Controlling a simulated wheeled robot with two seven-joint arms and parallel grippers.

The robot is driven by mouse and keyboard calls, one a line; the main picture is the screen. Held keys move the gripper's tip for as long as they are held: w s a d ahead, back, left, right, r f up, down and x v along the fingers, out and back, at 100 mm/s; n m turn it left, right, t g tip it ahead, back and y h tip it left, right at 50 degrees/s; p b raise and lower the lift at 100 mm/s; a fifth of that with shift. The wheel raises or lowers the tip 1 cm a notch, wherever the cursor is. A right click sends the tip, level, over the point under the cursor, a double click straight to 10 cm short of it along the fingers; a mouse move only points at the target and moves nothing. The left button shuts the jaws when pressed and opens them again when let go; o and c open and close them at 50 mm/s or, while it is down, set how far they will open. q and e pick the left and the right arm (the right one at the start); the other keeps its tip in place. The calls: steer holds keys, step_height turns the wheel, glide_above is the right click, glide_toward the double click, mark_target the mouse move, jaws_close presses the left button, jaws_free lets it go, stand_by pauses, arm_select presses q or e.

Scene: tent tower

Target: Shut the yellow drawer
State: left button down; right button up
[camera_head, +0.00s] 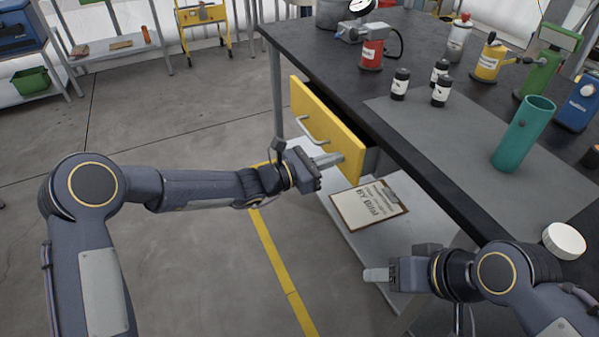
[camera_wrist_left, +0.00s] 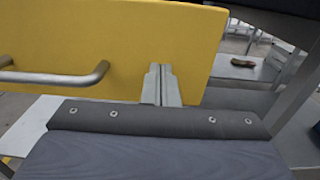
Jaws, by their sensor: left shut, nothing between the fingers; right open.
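The yellow drawer (camera_head: 326,129) sticks out from under the dark workbench, with a gap showing behind its front panel. A metal bar handle (camera_head: 312,128) is on its front. My left gripper (camera_head: 328,160) is shut and empty, with its fingertips at the lower right part of the drawer front. In the left wrist view, the shut fingers (camera_wrist_left: 162,84) reach the yellow panel (camera_wrist_left: 150,38), to the right of the handle (camera_wrist_left: 60,77). I cannot tell for certain whether they touch it. My right gripper (camera_head: 376,275) is open and empty, low in front of the bench.
The workbench (camera_head: 425,150) holds small black bottles (camera_head: 400,84), a red can (camera_head: 371,54), and a teal cylinder (camera_head: 523,133). A clipboard (camera_head: 369,207) lies on the lower shelf under the drawer. Floor left of the bench is clear.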

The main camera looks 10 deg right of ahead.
arm_select(q)
steer(key=x, duration=0.5)
steer(key=shift+d+r, duration=0.1)
steer(key=shift+r, duration=0.05)
steer(key=shift+r, duration=0.1)
